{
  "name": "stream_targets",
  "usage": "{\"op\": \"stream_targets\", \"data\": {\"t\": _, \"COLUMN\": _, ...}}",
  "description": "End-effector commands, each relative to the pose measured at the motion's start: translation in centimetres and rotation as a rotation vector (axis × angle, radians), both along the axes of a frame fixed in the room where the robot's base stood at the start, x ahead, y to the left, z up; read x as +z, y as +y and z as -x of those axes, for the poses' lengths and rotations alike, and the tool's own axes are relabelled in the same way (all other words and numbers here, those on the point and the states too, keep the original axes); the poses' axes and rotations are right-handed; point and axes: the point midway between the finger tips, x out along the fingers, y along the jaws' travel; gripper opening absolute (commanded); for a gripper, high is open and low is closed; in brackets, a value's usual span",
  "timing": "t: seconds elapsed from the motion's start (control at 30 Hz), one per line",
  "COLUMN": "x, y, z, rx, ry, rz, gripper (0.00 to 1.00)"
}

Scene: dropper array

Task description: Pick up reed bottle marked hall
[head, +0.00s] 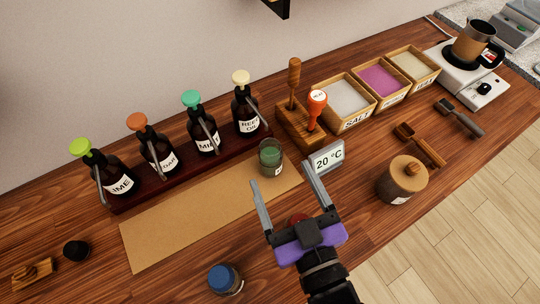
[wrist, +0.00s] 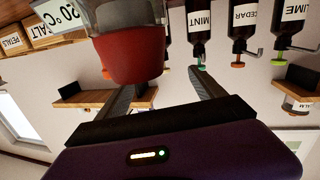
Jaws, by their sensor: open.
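No label reading "hall" can be made out. My gripper (head: 283,176) is open, with its fingers spread above the front of the tan mat. A small glass vessel with red in it (head: 298,219) is mostly hidden behind my gripper in the head view. In the wrist view this red glass vessel (wrist: 125,50) looms large, close to the fingers, and no label shows on it. A similar glass vessel with blue in it (head: 224,279) stands at the front edge, left of my gripper; its label is turned aside. A glass with green liquid (head: 270,157) stands beyond my fingertips.
Dark pump bottles, including lime (head: 119,184), mint (head: 207,143) and one at the right (head: 245,120), stand on a dark rack. A temperature display (head: 327,158) is just right of my fingers. The mat (head: 190,222) is mostly bare.

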Motion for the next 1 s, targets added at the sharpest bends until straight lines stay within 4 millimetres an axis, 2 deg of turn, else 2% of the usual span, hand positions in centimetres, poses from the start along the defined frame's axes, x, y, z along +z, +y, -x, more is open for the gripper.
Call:
{"op": "stream_targets", "data": {"t": 0.03, "x": -0.1, "y": 1.2, "z": -1.3, "rx": -0.009, "ry": 0.031, "rz": 0.013, "gripper": 0.79}}
{"op": "stream_targets", "data": {"t": 0.1, "x": -0.6, "y": 2.1, "z": -2.7, "rx": -0.044, "ry": 0.085, "rz": 0.031, "gripper": 0.79}}
{"op": "stream_targets", "data": {"t": 0.3, "x": -0.2, "y": 3.6, "z": -6.1, "rx": -0.211, "ry": 0.217, "rz": 0.043, "gripper": 0.79}}
{"op": "stream_targets", "data": {"t": 0.43, "x": 1.0, "y": 3.8, "z": -7.1, "rx": -0.336, "ry": 0.277, "rz": 0.018, "gripper": 0.79}}
{"op": "stream_targets", "data": {"t": 0.67, "x": 2.2, "y": 3.5, "z": -7.3, "rx": -0.469, "ry": 0.328, "rz": -0.024, "gripper": 0.79}}
{"op": "stream_targets", "data": {"t": 0.77, "x": 1.5, "y": 3.4, "z": -7.3, "rx": -0.482, "ry": 0.333, "rz": -0.025, "gripper": 0.79}}
{"op": "stream_targets", "data": {"t": 1.0, "x": -2.9, "y": 3.4, "z": -7.2, "rx": -0.481, "ry": 0.336, "rz": -0.021, "gripper": 0.79}}
